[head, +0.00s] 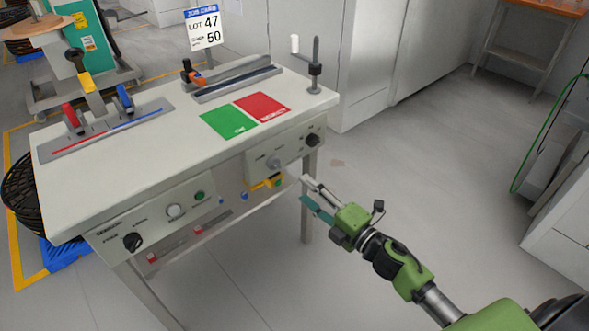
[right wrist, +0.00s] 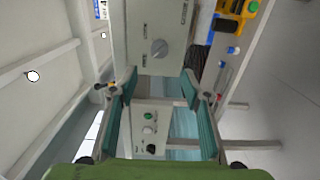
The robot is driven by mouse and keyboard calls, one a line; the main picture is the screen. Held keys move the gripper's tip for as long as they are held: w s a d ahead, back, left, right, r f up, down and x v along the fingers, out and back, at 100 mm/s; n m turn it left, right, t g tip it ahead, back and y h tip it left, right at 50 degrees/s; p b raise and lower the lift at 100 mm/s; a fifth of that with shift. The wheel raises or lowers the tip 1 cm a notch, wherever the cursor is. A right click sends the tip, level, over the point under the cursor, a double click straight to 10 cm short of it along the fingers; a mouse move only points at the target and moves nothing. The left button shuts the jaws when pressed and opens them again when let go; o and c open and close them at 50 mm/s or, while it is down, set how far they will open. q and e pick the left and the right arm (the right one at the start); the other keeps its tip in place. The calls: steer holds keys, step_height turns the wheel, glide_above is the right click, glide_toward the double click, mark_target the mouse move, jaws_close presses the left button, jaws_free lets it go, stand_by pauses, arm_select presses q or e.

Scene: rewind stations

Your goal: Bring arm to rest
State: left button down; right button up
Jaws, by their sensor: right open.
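My right gripper (head: 312,194) is in front of the right end of the white rewind table (head: 120,170), below the level of its top. Its arm is green and comes in from the lower right. In the right wrist view the two teal-padded fingers of my right gripper (right wrist: 160,92) stand apart with nothing between them. The grey knob (right wrist: 159,47) on the front panel shows beyond the fingertips; it also shows in the head view (head: 274,163). My left gripper is in neither view.
The table top bears a green mat (head: 228,122), a red mat (head: 262,107), a clamp rail (head: 110,128) and a black post (head: 315,70). A job card (head: 203,27) stands behind. Grey floor (head: 420,140) right of the table is clear. White cabinets (head: 570,200) stand at the right edge.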

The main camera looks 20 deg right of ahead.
steer(key=s+d+f+m+g+h+p, duration=0.2)
steer(key=s+d+f+m+p, duration=0.15)
steer(key=f, duration=0.45)
steer(key=s+d+f+m+g+h+p, duration=0.25)
steer(key=f+m, duration=0.25)
steer(key=f, duration=0.3)
steer(key=s+f+m+g+h+p, duration=0.2)
steer(key=s+f+m+g+p, duration=0.25)
steer(key=s+f, duration=0.85)
arm_select(q)
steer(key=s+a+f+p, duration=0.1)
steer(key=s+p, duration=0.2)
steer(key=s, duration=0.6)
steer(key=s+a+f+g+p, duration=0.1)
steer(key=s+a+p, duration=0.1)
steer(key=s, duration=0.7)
steer(key=shift+p, duration=0.55)
arm_select(e)
steer(key=s+a+f+m+g, duration=0.2)
steer(key=s+f, duration=0.1)
steer(key=s, duration=0.6)
steer(key=s+a+f+m+g, duration=0.2)
steer(key=s+f, duration=0.1)
steer(key=s, duration=0.7)
steer(key=s+a+f+m+g, duration=0.2)
steer(key=s+g, duration=0.1)
steer(key=s, duration=0.7)
steer(key=shift+s+a+f+m, duration=0.2)
steer(key=shift+a+f+m, duration=0.15)
steer(key=shift+f+m, duration=0.05)
